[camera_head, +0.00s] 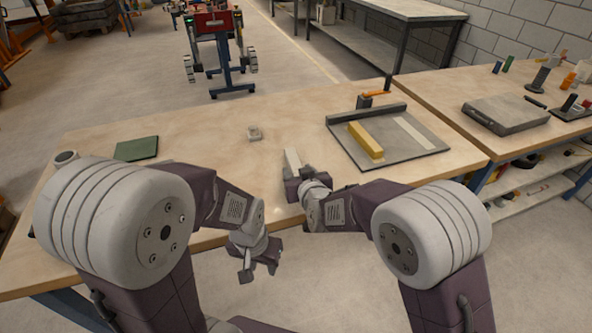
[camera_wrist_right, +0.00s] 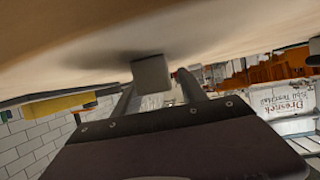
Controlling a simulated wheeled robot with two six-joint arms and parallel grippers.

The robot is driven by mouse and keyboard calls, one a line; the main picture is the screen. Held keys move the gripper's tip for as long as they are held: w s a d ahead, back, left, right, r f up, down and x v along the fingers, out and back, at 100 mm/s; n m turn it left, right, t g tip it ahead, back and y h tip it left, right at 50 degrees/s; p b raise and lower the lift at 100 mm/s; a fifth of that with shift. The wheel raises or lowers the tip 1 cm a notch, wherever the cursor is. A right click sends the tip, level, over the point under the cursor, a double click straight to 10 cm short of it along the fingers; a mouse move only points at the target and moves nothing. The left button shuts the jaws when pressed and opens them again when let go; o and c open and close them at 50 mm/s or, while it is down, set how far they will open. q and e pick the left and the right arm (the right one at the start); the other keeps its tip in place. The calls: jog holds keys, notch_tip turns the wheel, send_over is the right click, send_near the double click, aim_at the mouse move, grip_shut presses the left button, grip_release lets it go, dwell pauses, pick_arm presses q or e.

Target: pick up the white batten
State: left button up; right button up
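The white batten (camera_head: 292,159) lies on the near workbench, its far part showing just beyond my right gripper (camera_head: 298,184). In the right wrist view the batten's pale end (camera_wrist_right: 151,73) sits between the two fingers of my right gripper (camera_wrist_right: 158,88). A gap shows on the right side of the batten, so the gripper looks open around it and not closed on it. My left gripper (camera_head: 259,272) hangs in front of the table's front edge, empty, with its fingers apart.
A grey tray (camera_head: 345,150) with a yellow bar (camera_head: 366,141) and a pale flat strip (camera_head: 414,133) lies to the right.

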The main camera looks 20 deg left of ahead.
aim_at(298, 159)
grip_shut()
notch_tip(298, 159, up, 5)
jog(key=shift+f+p, duration=0.1)
jog(key=shift+p, duration=0.95)
jog(key=w+d+r, duration=0.1)
jog(key=d+r, duration=0.5)
jog(key=d, duration=0.5)
jog(key=shift+d+r+p, duration=0.15)
jog(key=shift+d+p, duration=0.1)
jog(key=shift+p, duration=0.15)
